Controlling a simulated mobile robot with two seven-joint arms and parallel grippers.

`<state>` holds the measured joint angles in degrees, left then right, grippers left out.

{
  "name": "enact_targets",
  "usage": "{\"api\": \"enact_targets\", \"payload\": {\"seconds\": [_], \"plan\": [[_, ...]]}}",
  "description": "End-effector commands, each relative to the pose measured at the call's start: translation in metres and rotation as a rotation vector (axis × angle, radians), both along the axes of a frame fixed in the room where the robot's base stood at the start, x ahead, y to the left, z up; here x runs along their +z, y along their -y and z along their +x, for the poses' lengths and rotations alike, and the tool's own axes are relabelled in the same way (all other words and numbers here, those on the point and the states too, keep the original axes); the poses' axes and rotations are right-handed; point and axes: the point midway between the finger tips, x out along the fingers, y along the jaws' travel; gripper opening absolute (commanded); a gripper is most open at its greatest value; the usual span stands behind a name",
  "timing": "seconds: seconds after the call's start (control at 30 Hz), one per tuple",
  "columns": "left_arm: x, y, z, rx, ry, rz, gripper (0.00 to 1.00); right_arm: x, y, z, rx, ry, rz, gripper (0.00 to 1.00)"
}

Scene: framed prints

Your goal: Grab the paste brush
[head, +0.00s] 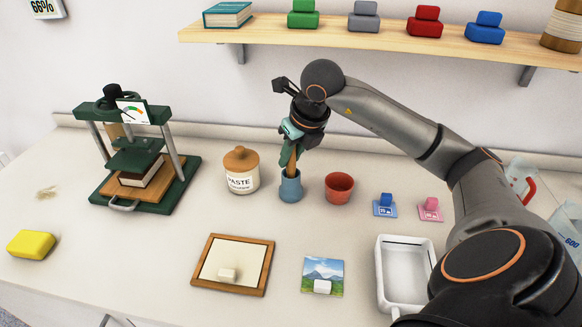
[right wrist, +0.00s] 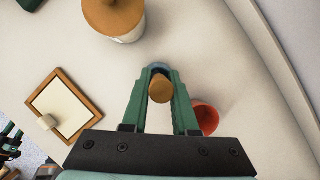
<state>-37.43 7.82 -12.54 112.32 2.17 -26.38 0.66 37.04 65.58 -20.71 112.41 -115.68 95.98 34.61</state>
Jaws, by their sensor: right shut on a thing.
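The paste brush (head: 292,158) stands upright with its lower end inside a blue cup (head: 290,187) on the counter. Its wooden handle end (right wrist: 160,88) shows between the green fingers in the right wrist view. My right gripper (head: 290,145) points down over the cup and is shut on the brush handle. The bristles are hidden inside the cup. The cup is mostly hidden behind the fingers in the right wrist view.
A paste jar (head: 241,171) stands left of the cup and a red cup (head: 339,188) close to its right. A green press (head: 143,160) is at left. A framed board (head: 210,275), small picture (head: 323,265) and white tray (head: 383,292) lie in front. A shelf (head: 390,38) hangs above.

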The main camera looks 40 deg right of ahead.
Motion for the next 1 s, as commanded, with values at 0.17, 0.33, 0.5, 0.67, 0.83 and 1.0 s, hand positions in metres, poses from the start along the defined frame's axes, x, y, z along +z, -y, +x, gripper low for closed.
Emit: {"api": "enact_targets", "payload": {"seconds": [0.17,0.33,0.5,0.67,0.83,1.0], "plan": [[-0.001,0.000,-0.001,0.000,-0.001,0.000,0.50,0.000,0.000,0.000,0.000,0.001,0.000,0.00],[-0.001,0.000,-0.001,0.000,-0.002,0.000,0.50,0.000,0.000,0.000,0.000,0.001,0.000,0.00],[-0.001,0.000,-0.001,0.000,-0.003,0.001,0.50,0.000,0.000,0.000,0.000,0.001,0.000,0.00],[-0.001,0.000,-0.001,0.000,-0.003,0.001,0.50,0.002,0.000,0.000,0.000,0.001,0.000,0.00],[0.000,-0.001,-0.001,0.001,-0.003,0.001,0.50,0.012,0.000,0.001,-0.001,0.004,0.000,0.00],[0.004,-0.002,-0.001,0.002,0.000,0.002,0.50,0.034,0.000,0.001,-0.001,0.005,0.001,0.00]]}}
